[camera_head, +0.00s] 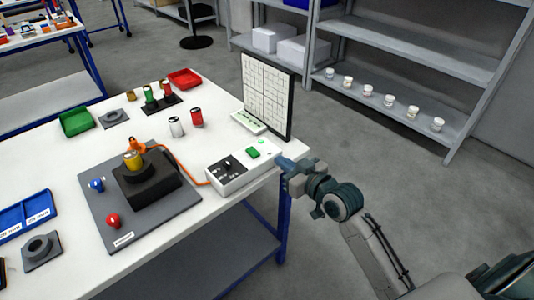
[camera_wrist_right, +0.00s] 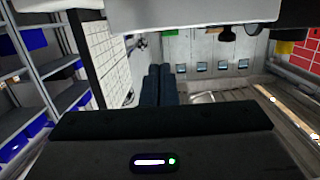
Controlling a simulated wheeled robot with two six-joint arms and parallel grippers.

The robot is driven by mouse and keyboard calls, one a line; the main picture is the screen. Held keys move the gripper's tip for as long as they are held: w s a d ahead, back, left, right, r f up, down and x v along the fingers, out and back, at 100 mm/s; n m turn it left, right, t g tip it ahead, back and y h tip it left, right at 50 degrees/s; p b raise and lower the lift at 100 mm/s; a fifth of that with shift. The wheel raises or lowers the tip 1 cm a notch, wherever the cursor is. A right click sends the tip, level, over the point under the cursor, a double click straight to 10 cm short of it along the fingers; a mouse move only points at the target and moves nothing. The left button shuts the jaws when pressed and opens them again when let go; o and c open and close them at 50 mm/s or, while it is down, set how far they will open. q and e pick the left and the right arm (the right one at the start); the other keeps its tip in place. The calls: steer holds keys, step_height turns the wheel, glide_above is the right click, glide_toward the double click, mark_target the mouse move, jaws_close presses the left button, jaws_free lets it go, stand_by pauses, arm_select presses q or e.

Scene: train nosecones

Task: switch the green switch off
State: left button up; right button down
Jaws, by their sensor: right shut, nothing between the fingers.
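The green switch (camera_head: 253,153) is a small green block on top of a white control box (camera_head: 232,183) at the table's right corner. A black knob panel (camera_head: 229,166) sits beside it on the box. My right gripper (camera_head: 281,162) is at the box's right end, close to the green switch and a little to its right. I cannot tell whether it touches the box. Its dark fingers (camera_wrist_right: 159,85) are shut together and empty in the wrist view. My left gripper is not in view.
A white gridded board (camera_head: 267,95) stands upright behind the box. An orange cable (camera_head: 180,165) runs from the box to a black fixture (camera_head: 150,187) on a grey plate. Shelves with several cups (camera_head: 389,101) are at the right.

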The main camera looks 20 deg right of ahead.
steer(key=shift+n+t+y, duration=0.3)
steer(key=shift+n+y, duration=0.1)
steer(key=r, duration=0.1)
steer(key=s+r, duration=0.1)
steer(key=r, duration=0.2)
steer(key=shift+s+a, duration=0.3)
steer(key=shift+a, duration=0.1)
steer(key=p, duration=0.2)
glide_above(258, 158)
steer(key=shift+s+f, duration=0.35)
steer(key=shift+s, duration=0.1)
steer(key=f, duration=0.2)
steer(key=shift+w+f, duration=0.35)
steer(key=shift+f, duration=0.85)
steer(key=shift+a, duration=0.1)
